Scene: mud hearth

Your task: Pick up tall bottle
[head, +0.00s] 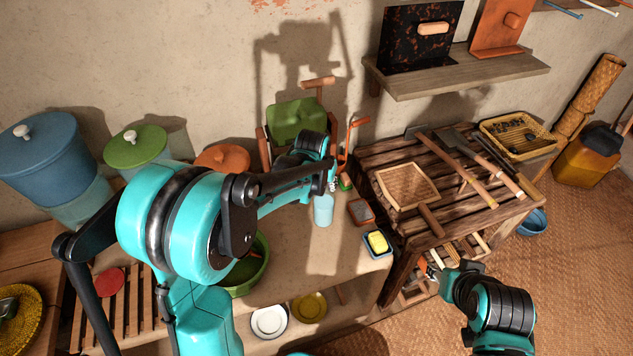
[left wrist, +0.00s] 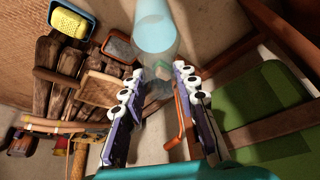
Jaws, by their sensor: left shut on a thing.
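The tall bottle (head: 323,211) shows in the head view as a light blue body just below my left gripper (head: 331,184), over the counter. In the left wrist view the bottle (left wrist: 155,36) has a light blue part and a clear part. My left gripper (left wrist: 168,88) is shut on the clear part, with a row of white-and-black finger pads on each side. I cannot tell whether the bottle's base touches the counter. My right arm's end (head: 462,282) is at the lower right, away from the bottle; its fingers are not clear.
A yellow sponge in a blue dish (head: 377,243) and a brown dish (head: 361,211) are right of the bottle. A slatted wooden table (head: 370,160) with tools stands further right. A green chair-like object (head: 297,122) is behind. A green bowl (head: 252,270) is at left.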

